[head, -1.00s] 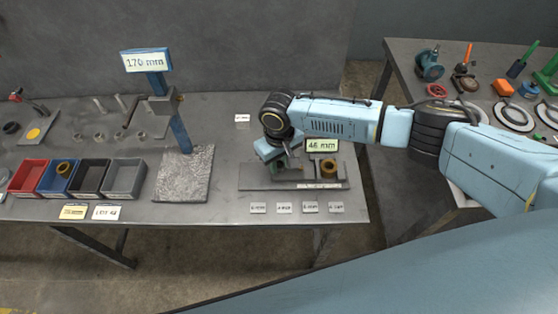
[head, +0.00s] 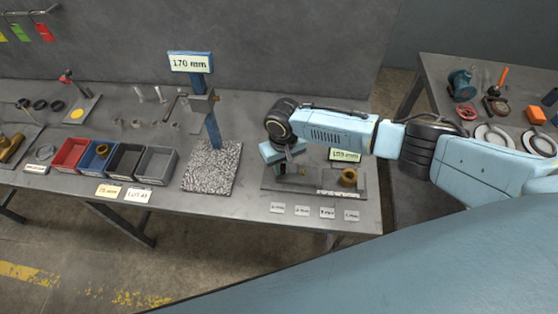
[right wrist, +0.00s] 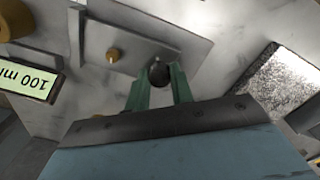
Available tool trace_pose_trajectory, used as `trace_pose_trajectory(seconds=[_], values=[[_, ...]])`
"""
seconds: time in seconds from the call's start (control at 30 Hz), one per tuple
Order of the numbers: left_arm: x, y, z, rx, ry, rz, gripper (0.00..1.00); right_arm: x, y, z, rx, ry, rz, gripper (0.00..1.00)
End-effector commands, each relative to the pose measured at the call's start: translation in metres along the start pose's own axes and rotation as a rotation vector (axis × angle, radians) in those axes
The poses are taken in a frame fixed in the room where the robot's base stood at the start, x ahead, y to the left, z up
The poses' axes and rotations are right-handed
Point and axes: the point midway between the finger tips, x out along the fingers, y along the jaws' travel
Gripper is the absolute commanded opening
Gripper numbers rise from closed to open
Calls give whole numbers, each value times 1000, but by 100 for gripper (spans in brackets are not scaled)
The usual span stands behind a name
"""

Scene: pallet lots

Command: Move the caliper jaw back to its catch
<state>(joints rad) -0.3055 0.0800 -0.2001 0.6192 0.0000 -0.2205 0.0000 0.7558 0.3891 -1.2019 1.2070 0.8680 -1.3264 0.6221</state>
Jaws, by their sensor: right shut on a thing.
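The caliper fixture (head: 318,204) lies near the bench's front right corner. A display on it (head: 345,155) reads about 103 mm, blurred. A brass ring part (head: 348,177) stands at its right and also shows in the right wrist view (right wrist: 14,18). My right gripper (head: 287,168) is over the left half of the fixture. In the right wrist view its green fingers (right wrist: 158,88) are shut on the caliper jaw's dark round knob (right wrist: 160,72). A small brass peg (right wrist: 112,55) stands beside it on the grey plate. Much of the jaw is hidden. My left gripper is out of view.
A granite stand (head: 210,168) with a 170 mm sign (head: 190,63) is left of the fixture. Red (head: 70,155), blue, black and grey bins stand further left. Small label cards (head: 302,211) lie along the front edge. A second bench (head: 440,75) is at right.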

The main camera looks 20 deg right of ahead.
Motion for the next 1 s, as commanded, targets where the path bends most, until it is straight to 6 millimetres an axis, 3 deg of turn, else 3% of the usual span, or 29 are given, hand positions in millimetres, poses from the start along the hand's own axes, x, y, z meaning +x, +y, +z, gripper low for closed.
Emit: trace_pose_trajectory(seconds=[0.23,0.27,0.4,0.77,1.0], values=[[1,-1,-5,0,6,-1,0,-2,-6,-3,-5,12,-12,0],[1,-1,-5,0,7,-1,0,-2,-7,-4,-7,12,-12,26],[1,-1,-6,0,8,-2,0,-2,-6,-3,-7,11,-10,44],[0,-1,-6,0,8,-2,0,-5,-4,-2,-6,7,-7,45],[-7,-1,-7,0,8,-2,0,-46,-4,-2,-7,10,-8,45]])
